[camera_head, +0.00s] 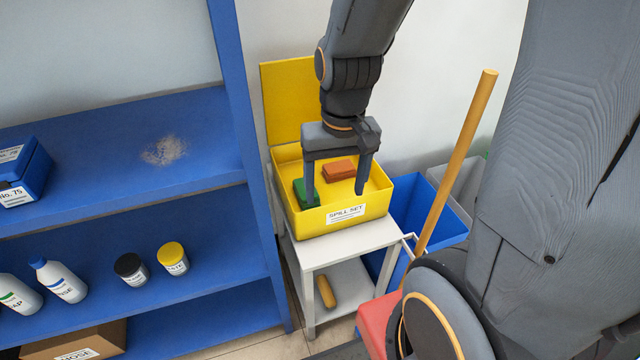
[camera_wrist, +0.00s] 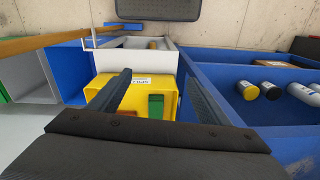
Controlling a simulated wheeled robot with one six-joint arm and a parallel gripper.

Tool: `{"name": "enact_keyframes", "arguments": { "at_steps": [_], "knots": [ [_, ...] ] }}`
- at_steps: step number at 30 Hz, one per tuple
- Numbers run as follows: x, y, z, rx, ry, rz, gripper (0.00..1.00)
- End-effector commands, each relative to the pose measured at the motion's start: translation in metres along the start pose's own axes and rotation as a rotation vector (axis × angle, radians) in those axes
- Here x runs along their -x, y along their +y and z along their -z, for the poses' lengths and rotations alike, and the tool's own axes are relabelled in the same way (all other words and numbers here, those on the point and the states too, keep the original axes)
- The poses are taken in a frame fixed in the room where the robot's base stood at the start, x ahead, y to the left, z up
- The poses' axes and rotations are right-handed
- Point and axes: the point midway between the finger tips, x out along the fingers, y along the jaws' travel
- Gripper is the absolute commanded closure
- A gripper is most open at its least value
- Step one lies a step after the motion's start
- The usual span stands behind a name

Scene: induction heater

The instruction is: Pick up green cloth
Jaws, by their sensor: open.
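The green cloth (camera_head: 306,192) lies folded in the left part of the open yellow spill set box (camera_head: 345,220). It also shows in the wrist view (camera_wrist: 156,106), between my two fingers. An orange-brown folded cloth (camera_head: 339,170) lies in the same box, to the right of the green one. My gripper (camera_head: 338,197) points down over the box, jaws apart and empty. In the head view its left finger overlaps the green cloth; I cannot tell whether it touches. Part of the green cloth is hidden behind that finger.
The box stands on a white cart (camera_head: 340,243) with its yellow lid (camera_head: 287,95) raised behind. A blue shelf (camera_head: 130,160) with bottles and jars stands close on the left. A blue bin (camera_head: 425,205) and a slanted wooden handle (camera_head: 457,160) are on the right.

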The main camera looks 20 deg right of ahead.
Motion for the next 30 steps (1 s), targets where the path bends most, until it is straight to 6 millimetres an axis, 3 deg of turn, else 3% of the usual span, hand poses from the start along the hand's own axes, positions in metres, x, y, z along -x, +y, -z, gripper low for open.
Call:
{"name": "enact_keyframes", "arguments": {
  "at_steps": [1,5,12,18,24,30],
  "knots": [
    [-0.004,-0.002,0.012,-0.062,-0.016,0.012,0.20],
    [-0.021,-0.001,0.052,-0.315,-0.065,0.055,0.00],
    [-0.071,0.005,0.130,-0.828,-0.175,0.145,0.00],
    [-0.119,0.012,0.183,-1.192,-0.271,0.211,0.00],
    [-0.149,0.016,0.210,-1.401,-0.336,0.251,0.00],
    [-0.165,0.013,0.216,-1.456,-0.355,0.261,0.00]
  ]
}}
